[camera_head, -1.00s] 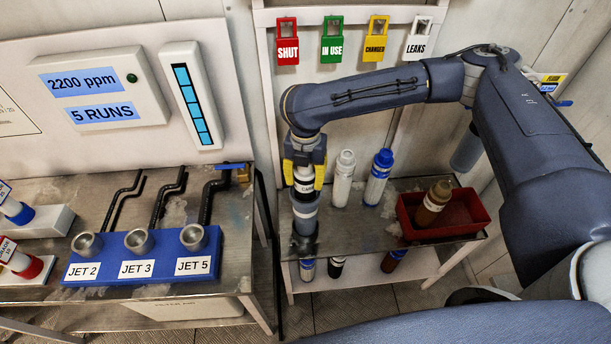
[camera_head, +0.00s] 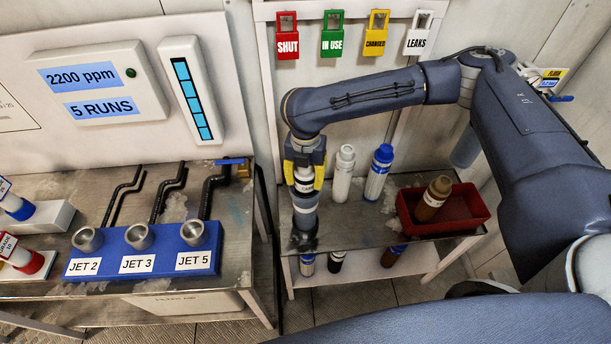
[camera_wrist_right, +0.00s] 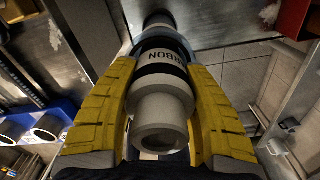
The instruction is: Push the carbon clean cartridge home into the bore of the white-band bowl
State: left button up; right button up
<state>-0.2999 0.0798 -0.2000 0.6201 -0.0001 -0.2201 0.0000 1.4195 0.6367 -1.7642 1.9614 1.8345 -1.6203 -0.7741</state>
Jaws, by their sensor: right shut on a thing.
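My right gripper (camera_head: 304,184) is shut on the carbon clean cartridge (camera_head: 305,173), a white cylinder with a black lettered band. The cartridge stands upright with its lower end at the mouth of a grey-blue bowl (camera_head: 305,212) near the shelf's left end. In the right wrist view, the yellow fingers (camera_wrist_right: 163,100) grip both sides of the cartridge (camera_wrist_right: 160,108), and its pale stepped end faces the camera. The bowl's pale rim (camera_wrist_right: 178,37) shows beyond the black band. How deep the cartridge sits is hidden. My left gripper is not in view.
A white bottle (camera_head: 343,175) and a blue-capped bottle (camera_head: 378,175) stand just right of the bowl. A red tray (camera_head: 465,213) holds a brown bottle (camera_head: 434,199). A blue jet block (camera_head: 205,262) sits on the left bench. More cartridges show under the shelf.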

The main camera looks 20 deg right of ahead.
jog(key=shift+f, duration=0.8)
jog(key=o, duration=1.1)
notch_tip(320, 180, up, 12)
